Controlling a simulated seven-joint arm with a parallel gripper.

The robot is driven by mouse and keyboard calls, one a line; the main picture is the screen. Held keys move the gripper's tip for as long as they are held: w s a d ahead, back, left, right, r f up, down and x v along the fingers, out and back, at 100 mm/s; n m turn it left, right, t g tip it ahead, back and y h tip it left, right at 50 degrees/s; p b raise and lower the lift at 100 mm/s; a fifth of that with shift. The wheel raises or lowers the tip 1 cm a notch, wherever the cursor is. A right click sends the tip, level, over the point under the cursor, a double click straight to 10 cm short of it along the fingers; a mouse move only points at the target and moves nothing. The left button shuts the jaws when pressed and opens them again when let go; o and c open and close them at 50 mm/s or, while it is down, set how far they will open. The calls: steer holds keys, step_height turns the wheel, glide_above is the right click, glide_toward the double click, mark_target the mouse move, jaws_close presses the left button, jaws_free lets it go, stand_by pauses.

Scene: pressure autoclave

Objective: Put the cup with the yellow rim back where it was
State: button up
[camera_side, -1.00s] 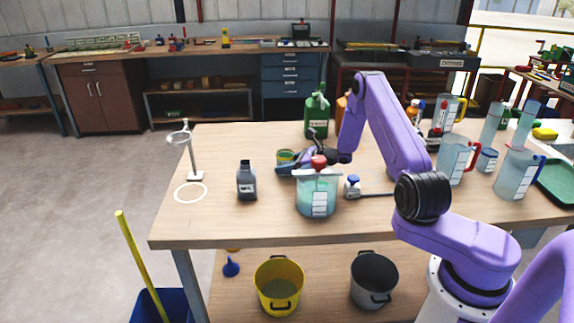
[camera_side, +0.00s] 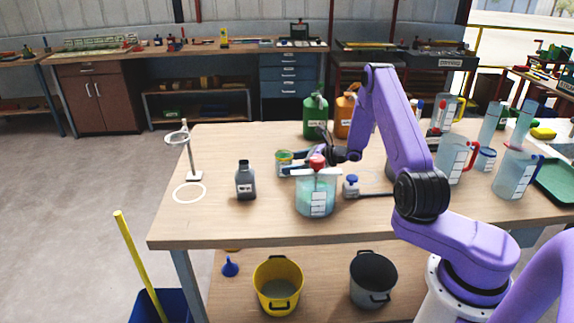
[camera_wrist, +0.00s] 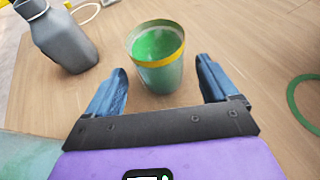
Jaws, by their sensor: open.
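The cup with the yellow rim (camera_side: 284,163) stands upright on the table, behind the clear jar with the red knob. In the wrist view the cup (camera_wrist: 160,77) is green inside and sits just ahead of and partly between the fingertips. My gripper (camera_side: 296,163) is open and low over the table, on the right of the cup in the side view. In the wrist view my gripper (camera_wrist: 160,70) shows clear gaps between both blue fingers and the cup. A green ring (camera_wrist: 293,104) lies on the table at the right of the wrist view.
The jar with the red knob (camera_side: 315,196) stands close in front of my gripper. A grey bottle (camera_side: 245,182) stands left, near a white ring (camera_side: 190,193) and a ring stand (camera_side: 192,160). A green jug (camera_side: 315,115) stands behind. The table's left part is mostly clear.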

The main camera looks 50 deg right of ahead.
steer(key=v, duration=0.8)
steer(key=shift+s, duration=0.2)
steer(key=shift+r, duration=0.1)
